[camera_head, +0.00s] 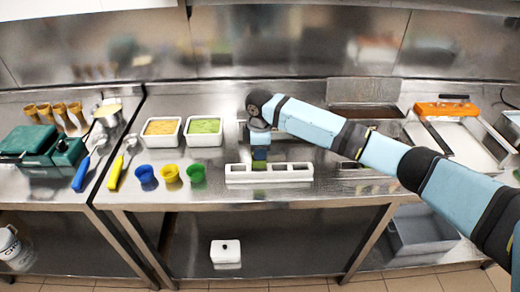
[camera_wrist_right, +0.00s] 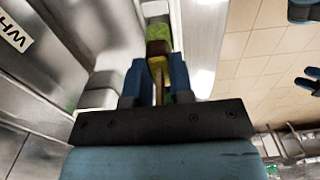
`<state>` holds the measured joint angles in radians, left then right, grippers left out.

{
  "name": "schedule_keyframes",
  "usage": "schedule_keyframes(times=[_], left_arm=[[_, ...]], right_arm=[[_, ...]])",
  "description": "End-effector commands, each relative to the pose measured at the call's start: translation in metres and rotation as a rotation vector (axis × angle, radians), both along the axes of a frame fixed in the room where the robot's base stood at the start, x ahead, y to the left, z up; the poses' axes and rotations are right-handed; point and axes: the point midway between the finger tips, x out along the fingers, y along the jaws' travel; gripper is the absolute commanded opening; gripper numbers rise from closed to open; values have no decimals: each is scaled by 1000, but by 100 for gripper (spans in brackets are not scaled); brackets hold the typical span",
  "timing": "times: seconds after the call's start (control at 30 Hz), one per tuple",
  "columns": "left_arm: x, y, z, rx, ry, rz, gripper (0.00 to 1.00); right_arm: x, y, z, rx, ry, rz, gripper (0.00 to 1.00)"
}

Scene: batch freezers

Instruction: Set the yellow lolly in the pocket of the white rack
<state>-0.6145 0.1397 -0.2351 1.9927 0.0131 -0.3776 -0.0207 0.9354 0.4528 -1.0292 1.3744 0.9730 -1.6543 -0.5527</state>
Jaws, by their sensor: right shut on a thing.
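The white rack (camera_head: 238,178) lies near the front edge of the steel counter, with a row of square pockets. My right gripper (camera_head: 259,153) points down over the rack, left of its middle. It is shut on the yellow lolly, which shows yellow-green in the right wrist view (camera_wrist_right: 157,33), with a brown band and a brown stick between my blue fingers (camera_wrist_right: 160,85). In the head view only a small greenish patch of the lolly (camera_head: 259,165) shows below the fingers, at the rack's back edge. Whether it is inside a pocket I cannot tell. My left gripper is not in the head view.
Blue (camera_head: 145,174), yellow (camera_head: 170,174) and green (camera_head: 195,173) cups stand left of the rack. Behind them are tubs of orange (camera_head: 161,131) and green (camera_head: 204,131) filling. A yellow-handled tool (camera_head: 116,172) lies further left.

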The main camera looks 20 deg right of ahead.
Motion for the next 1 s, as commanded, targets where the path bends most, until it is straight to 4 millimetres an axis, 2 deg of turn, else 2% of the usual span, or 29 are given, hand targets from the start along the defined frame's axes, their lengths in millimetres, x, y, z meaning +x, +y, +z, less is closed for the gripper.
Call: schedule_keyframes(times=[1.0], left_arm=[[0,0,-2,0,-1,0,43]], right_arm=[[0,0,-16,0,1,0,0]])
